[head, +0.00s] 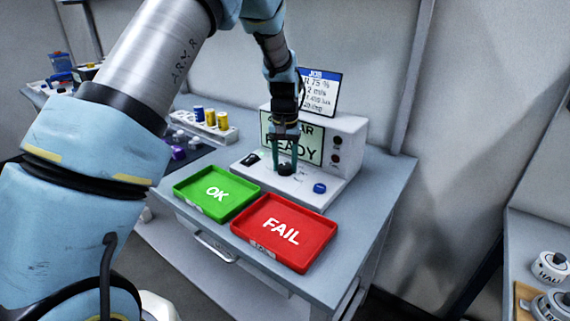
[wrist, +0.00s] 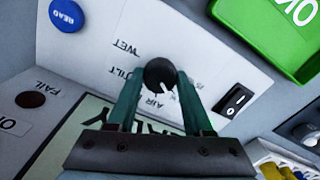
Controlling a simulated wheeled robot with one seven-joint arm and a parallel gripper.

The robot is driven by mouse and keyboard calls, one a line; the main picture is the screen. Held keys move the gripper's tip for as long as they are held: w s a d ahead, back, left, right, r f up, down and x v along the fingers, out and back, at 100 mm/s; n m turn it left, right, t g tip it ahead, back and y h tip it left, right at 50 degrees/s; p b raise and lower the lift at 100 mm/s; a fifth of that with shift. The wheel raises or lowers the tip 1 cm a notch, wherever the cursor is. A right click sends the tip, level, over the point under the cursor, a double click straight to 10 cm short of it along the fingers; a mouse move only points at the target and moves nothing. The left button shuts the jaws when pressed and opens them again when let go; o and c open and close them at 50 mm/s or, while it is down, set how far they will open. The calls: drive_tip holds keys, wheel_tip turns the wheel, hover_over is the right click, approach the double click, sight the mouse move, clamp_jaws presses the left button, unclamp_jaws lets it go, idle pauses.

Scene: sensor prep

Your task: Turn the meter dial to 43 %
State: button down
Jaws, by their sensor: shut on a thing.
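The meter (head: 338,131) is a white box with a sloped front and a lit screen (head: 310,148) on which "READY" can be read. Its black dial (wrist: 160,74) has a white pointer mark and sits on the sloped panel, with the labels "WET" and "AIR" near it. My gripper (wrist: 160,88) comes down over the dial, one green finger on each side, and is shut on it. In the head view the dial (head: 285,169) shows small between the fingertips, and its exact setting cannot be read.
A blue READ button (wrist: 66,14) and a black rocker switch (wrist: 234,101) flank the dial. A green OK tray (head: 183,187) and a red FAIL tray (head: 318,257) lie in front. A job card (head: 320,88) stands behind the meter. A rack with yellow and blue cylinders (head: 210,119) is at left.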

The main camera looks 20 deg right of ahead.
sight(285, 166)
drive_tip(key=shift+n, duration=0.4)
drive_tip(key=shift+c, duration=1.5)
unclamp_jaws()
drive_tip(key=shift+r, duration=0.15)
wheel_tip(285, 166, up, 11)
drive_tip(key=b, duration=0.2)
drive_tip(key=shift+f+b, duration=0.2)
drive_tip(key=shift+b, duration=0.15)
